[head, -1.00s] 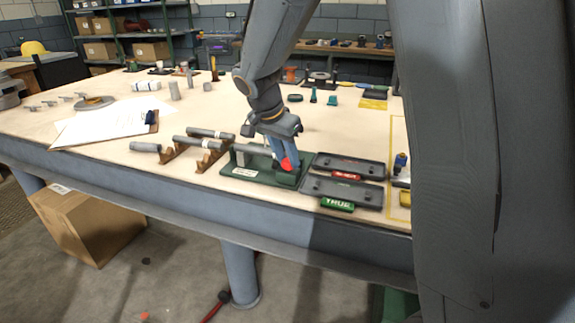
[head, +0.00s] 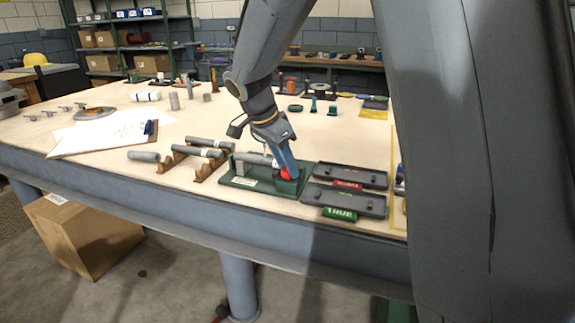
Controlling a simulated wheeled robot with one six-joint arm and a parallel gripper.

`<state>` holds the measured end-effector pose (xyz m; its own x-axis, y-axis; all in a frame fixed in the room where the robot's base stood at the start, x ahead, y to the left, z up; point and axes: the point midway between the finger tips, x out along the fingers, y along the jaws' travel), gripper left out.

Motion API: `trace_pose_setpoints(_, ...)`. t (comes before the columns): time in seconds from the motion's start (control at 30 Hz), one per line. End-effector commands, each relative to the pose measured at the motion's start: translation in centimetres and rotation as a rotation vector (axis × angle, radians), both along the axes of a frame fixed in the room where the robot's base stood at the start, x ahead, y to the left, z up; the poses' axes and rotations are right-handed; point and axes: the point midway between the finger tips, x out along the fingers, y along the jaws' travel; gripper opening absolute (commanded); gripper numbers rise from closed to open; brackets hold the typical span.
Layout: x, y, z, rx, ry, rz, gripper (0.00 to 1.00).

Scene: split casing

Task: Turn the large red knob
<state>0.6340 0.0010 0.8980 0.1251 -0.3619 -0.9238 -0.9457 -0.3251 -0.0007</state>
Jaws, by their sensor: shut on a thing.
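The large red knob (head: 286,174) sits at the right end of a green fixture (head: 238,183) near the table's front edge. A grey cylinder (head: 252,159) lies across the fixture, to the left of the knob. My gripper (head: 287,170) reaches down from above with its blue fingers at the knob, and is shut on it. The fingers hide part of the knob, and only its red lower side shows. The wrist is tilted, leaning to the left above the fixture.
Grey cylinders (head: 198,152) rest on wooden cradles to the left. A clipboard with papers (head: 100,130) lies farther left. Bare table lies behind the fixture.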

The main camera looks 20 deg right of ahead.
Motion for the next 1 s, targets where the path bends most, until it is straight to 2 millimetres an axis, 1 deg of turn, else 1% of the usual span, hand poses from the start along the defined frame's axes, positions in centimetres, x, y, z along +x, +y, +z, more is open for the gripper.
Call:
trace_pose_setpoints(0.03, -0.2, 0.0, -0.1, 0.0, 0.006, -0.002, 0.06)
trace_pose_setpoints(0.07, -0.2, 0.0, -0.1, 0.0, 0.006, -0.002, 0.32)
trace_pose_setpoints(0.1, -0.2, 0.0, -0.1, 0.0, 0.005, -0.002, 0.39)
trace_pose_setpoints(0.17, -0.2, 0.0, -0.1, 0.0, 0.005, -0.002, 0.47)
trace_pose_setpoints(0.47, -0.1, -0.1, 0.0, 0.0, 0.003, -0.001, 0.47)
trace_pose_setpoints(0.63, -0.1, 0.1, 0.6, 0.0, 0.002, -0.002, 0.47)
trace_pose_setpoints(0.77, -0.2, 0.3, 1.7, 0.001, 0.001, -0.005, 0.47)
trace_pose_setpoints(1.0, -0.4, 1.1, 4.7, 0.001, 0.001, -0.01, 0.47)
